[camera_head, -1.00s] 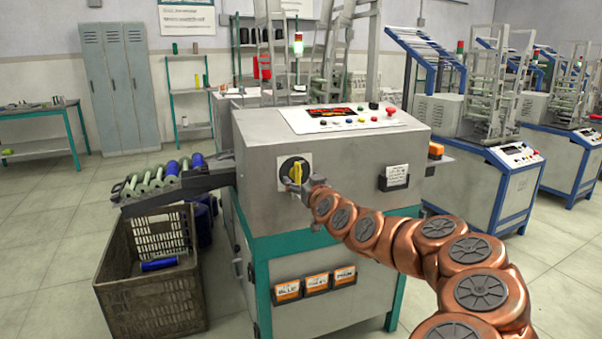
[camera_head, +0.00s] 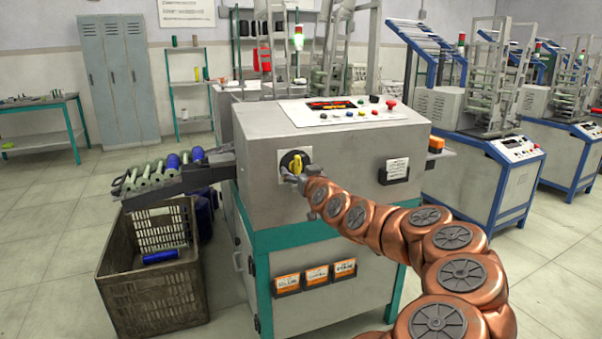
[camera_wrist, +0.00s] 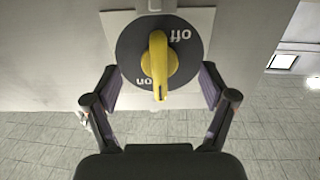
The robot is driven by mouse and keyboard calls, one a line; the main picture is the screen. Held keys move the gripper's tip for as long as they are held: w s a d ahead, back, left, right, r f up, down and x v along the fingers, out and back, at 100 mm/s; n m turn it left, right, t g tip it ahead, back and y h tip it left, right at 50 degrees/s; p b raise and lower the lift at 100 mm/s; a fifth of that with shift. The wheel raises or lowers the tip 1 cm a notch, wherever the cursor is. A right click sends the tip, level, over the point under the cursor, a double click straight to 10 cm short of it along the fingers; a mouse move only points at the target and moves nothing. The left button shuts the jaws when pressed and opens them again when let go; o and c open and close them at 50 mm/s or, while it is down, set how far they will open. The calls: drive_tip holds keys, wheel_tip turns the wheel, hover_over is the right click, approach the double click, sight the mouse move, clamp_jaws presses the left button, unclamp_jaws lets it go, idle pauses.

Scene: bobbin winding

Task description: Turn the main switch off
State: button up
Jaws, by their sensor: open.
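The main switch is a yellow knob (camera_head: 295,162) on a black disc with a pale plate, on the left part of the machine's grey front. In the wrist view the knob (camera_wrist: 158,62) stands about vertical on the disc. The labels look upside down there, "off" at upper right and "on" at lower left, partly beside the knob. My gripper (camera_head: 291,178) is at the switch and hides the knob's lower part in the head view. In the wrist view my gripper (camera_wrist: 159,84) is open, one finger on each side of the knob, with visible gaps.
The control panel (camera_head: 340,112) with buttons lies on top of the machine (camera_head: 340,155). A chute with green and blue bobbins (camera_head: 165,170) juts out left, above a brown crate (camera_head: 155,295). Orange-labelled bins (camera_head: 316,275) hang below. More machines (camera_head: 490,170) stand right.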

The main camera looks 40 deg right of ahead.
drive_tip(key=shift+w+d, duration=0.3)
drive_tip(key=shift+w, duration=0.3)
drive_tip(key=shift+c, duration=0.3)
drive_tip(key=shift+b, duration=0.3)
drive_tip(key=c, duration=1.5)
